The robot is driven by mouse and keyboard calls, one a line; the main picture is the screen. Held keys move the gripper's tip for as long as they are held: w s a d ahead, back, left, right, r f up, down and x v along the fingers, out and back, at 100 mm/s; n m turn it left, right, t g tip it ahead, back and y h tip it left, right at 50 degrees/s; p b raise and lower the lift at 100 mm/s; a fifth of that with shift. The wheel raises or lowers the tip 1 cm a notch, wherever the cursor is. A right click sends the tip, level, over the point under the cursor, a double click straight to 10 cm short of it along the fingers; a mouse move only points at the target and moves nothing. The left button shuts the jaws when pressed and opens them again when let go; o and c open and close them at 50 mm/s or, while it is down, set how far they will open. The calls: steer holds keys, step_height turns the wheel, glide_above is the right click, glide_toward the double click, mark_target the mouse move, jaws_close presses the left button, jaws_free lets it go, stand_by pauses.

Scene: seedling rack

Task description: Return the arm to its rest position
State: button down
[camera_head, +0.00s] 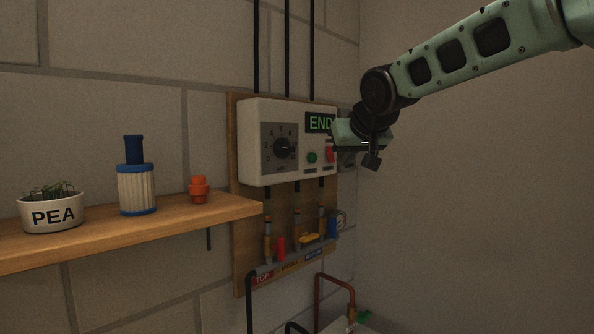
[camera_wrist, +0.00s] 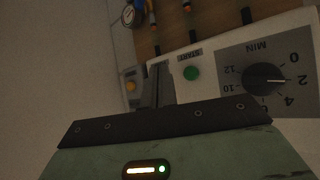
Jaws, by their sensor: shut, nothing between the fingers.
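My arm reaches in from the upper right in the head view, and my gripper (camera_head: 371,160) hangs at its end just right of the white control box (camera_head: 262,172). In the wrist view my gripper's fingers (camera_wrist: 160,88) are together and empty, in front of the box. I cannot tell whether they touch it. The box carries a black dial (camera_head: 284,148), a green button (camera_head: 312,158), a red switch (camera_head: 330,154) and a display (camera_head: 319,122) reading "END", partly covered by my gripper. The wrist view shows the dial (camera_wrist: 264,80) and the green button (camera_wrist: 191,74) labelled START.
A wooden shelf (camera_head: 130,228) at left holds a "PEA" pot (camera_head: 52,214), a white and blue filter (camera_head: 137,190) and an orange fitting (camera_head: 198,190). Valves and pipes (camera_head: 297,240) sit below the box on a wooden board (camera_head: 240,230). The right side is bare wall.

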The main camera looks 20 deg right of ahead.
steer(key=s+a+f+n+g+y, duration=0.2)
steer(key=s+a+f+n+g, duration=0.1)
steer(key=s+a+f, duration=0.5)
steer(key=s+a+f+n+g+y, duration=0.15)
steer(key=s+a+f, duration=0.35)
steer(key=a+f, duration=0.5)
steer(key=s+a+f+n+g, duration=0.1)
steer(key=s+f+g, duration=0.1)
steer(key=s+f, duration=0.2)
steer(key=s+a+f+n+g+h, duration=0.1)
steer(key=s+f+n+g, duration=0.1)
steer(key=s, duration=0.7)
steer(key=s+a+f+n+g, duration=0.2)
steer(key=s+f, duration=0.3)
steer(key=s, duration=0.2)
steer(key=shift+s+f, duration=0.2)
steer(key=shift+f, duration=0.15)
